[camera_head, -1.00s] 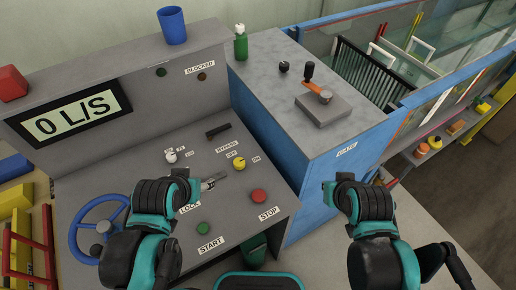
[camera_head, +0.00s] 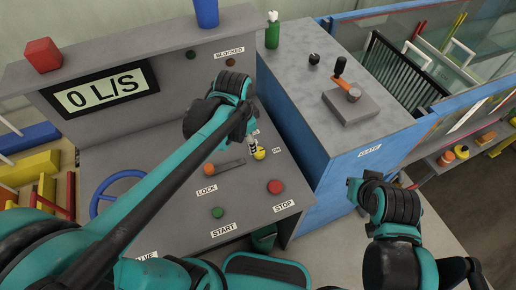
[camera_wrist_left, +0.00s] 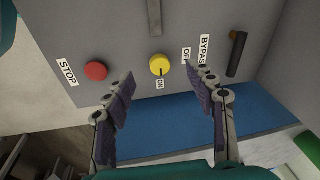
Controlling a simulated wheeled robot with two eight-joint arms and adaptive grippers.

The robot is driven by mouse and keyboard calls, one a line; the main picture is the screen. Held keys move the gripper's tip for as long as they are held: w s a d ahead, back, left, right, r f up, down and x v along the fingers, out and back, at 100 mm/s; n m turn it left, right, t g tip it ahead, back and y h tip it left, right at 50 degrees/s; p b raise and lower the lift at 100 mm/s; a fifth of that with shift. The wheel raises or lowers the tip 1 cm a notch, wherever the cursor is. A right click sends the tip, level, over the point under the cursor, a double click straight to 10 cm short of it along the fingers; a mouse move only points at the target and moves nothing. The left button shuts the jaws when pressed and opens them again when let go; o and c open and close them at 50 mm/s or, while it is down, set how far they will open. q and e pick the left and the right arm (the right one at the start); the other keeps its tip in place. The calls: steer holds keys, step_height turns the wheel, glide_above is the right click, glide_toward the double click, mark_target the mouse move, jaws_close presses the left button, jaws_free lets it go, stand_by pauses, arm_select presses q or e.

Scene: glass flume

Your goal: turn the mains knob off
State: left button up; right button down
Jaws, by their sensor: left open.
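The yellow knob (camera_head: 260,153) is on the sloping panel, with ON and OFF labels beside it. In the left wrist view the yellow knob (camera_wrist_left: 159,65) has a dark mark that points at the ON label. My left gripper (camera_head: 252,145) is over the knob in the head view, and its arm hides part of the panel. In the left wrist view my left gripper (camera_wrist_left: 167,79) is open and empty, its fingers either side of the line to the knob. Contact is not visible. My right gripper (camera_head: 353,190) is off to the right, and its jaws are unclear.
The red STOP button (camera_head: 276,187) and green START button (camera_head: 217,212) are close by. An orange-tipped LOCK lever (camera_head: 209,169) lies left of the knob. A black BYPASS handle (camera_wrist_left: 237,54) is on the other side. The blue gate cabinet (camera_head: 335,190) stands to the right.

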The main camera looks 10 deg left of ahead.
mark_target(258, 151)
arm_select(q)
steer(key=w+f+m, duration=0.1)
steer(key=w+d+f+m+g, duration=0.2)
steer(key=w, duration=0.1)
steer(key=shift+d+m, duration=0.25)
steer(key=shift+m, duration=0.15)
steer(key=shift+w+d+f+m, duration=0.2)
steer(key=shift+f+m, duration=0.2)
steer(key=shift+f, duration=0.15)
step_height(258, 151, down, 8)
steer(key=shift+r+b, duration=0.2)
steer(key=shift+b, duration=1)
steer(key=c, duration=1.2)
